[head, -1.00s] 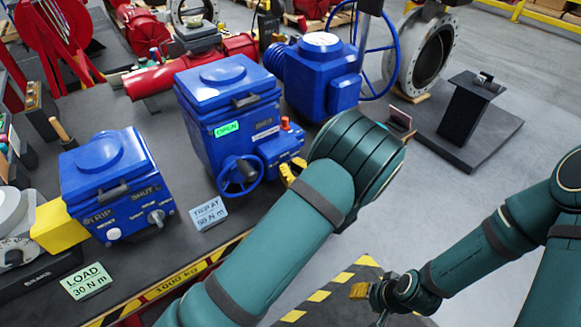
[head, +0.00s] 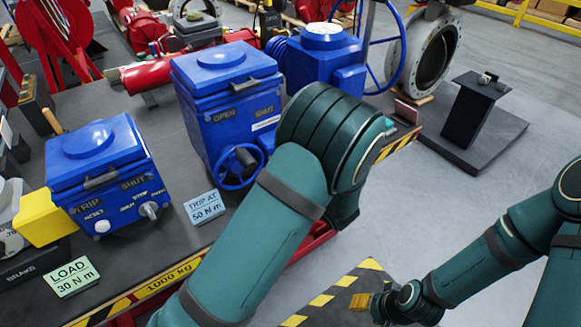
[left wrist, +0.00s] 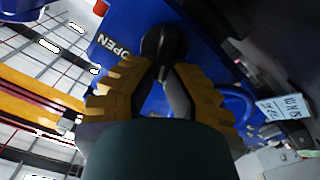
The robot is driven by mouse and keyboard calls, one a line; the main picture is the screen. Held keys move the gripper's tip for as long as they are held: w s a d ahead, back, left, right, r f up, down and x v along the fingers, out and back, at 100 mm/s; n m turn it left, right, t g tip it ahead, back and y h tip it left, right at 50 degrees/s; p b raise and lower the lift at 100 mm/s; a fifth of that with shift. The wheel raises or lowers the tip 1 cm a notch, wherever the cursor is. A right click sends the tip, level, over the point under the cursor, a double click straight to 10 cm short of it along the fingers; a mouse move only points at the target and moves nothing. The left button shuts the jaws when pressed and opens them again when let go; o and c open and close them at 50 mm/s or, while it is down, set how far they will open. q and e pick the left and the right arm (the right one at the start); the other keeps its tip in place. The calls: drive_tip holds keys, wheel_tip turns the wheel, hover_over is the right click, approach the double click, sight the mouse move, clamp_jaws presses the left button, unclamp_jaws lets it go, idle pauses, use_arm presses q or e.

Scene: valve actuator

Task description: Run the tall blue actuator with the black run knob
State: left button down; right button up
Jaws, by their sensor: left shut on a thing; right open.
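The tall blue actuator (head: 228,110) stands on the bench behind my left arm. Its front carries OPEN and SHUT labels, both unlit, and a blue handwheel (head: 240,167). In the head view my arm hides its right side and my left gripper. In the left wrist view, my left gripper (left wrist: 161,75) has its yellow fingertips closed at the black knob (left wrist: 158,42) on the blue face, near the word OPEN. The fingers partly cover the knob. My right gripper (head: 360,301) is open and empty, low above the floor, away from the bench.
A shorter blue actuator (head: 100,165) with a grey knob stands left. Cards reading TRIP AT 50 N m (head: 204,207) and LOAD 30 N m (head: 71,277) stand at the front. Another blue unit (head: 322,58) with a large handwheel is behind.

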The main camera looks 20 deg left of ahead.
use_arm(q)
drive_tip(key=shift+s+a+f+n+b, duration=0.1)
drive_tip(key=shift+n+b, duration=0.6)
drive_tip(key=shift+n, duration=0.05)
drive_tip(key=shift+s+a+f+n+b, duration=0.1)
drive_tip(key=shift+n+b, duration=0.55)
drive_tip(key=shift+n, duration=0.1)
drive_tip(key=c, duration=1)
unclamp_jaws()
drive_tip(key=shift+d, duration=0.1)
drive_tip(key=v, duration=1.1)
drive_tip(key=shift+s+d, duration=0.3)
